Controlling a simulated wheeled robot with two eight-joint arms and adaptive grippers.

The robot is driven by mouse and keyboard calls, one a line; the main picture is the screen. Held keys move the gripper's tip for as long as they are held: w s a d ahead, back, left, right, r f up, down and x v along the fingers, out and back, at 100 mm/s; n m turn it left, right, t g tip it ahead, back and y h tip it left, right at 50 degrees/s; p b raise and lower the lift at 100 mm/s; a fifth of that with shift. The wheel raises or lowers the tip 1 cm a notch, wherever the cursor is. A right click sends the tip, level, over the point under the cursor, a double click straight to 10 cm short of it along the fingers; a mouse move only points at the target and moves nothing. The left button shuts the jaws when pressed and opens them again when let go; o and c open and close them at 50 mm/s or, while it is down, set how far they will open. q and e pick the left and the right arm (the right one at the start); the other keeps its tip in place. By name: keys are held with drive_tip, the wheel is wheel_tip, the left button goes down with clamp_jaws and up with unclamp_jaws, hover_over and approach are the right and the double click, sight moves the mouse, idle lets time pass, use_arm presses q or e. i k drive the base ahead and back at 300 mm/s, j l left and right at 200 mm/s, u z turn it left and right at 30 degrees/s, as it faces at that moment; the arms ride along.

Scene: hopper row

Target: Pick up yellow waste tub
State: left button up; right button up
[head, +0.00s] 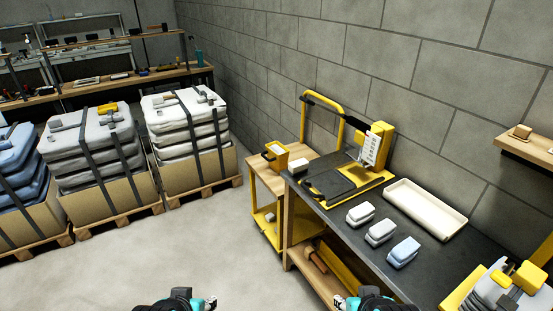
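A small yellow tub (276,155) with an open top and a darker inside stands upright on the wooden top of a yellow-framed cart (262,178), left of the dark workbench. Nothing touches it except the cart top. My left gripper (210,303) shows only in part at the bottom edge, over the floor and far in front of the tub. My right gripper (340,302) shows only in part at the bottom edge, near the workbench's lower shelf. Neither gripper is near the tub, and their fingers are mostly cut off by the frame.
The dark workbench (340,230) holds a yellow bag-sealing machine (378,145), a cream tray (425,208) and small grey and blue bags (403,252). A filled yellow container (460,293) is at lower right. Strapped sacks on pallets (187,125) stand left. The floor (180,250) between is clear.

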sight(278, 154)
drive_tip(key=i+z, duration=0.1)
drive_tip(key=z, duration=0.8)
drive_tip(key=i+j+z, duration=0.15)
drive_tip(key=j+z, duration=0.15)
drive_tip(key=i+j+z, duration=0.25)
drive_tip(key=j+z, duration=0.3)
drive_tip(key=j, duration=0.15)
drive_tip(key=j+z, duration=0.25)
drive_tip(key=i+j, duration=0.1)
drive_tip(key=j, duration=0.7)
drive_tip(key=i+j+z, duration=0.15)
drive_tip(key=j, duration=1.5)
drive_tip(key=i+z, duration=0.05)
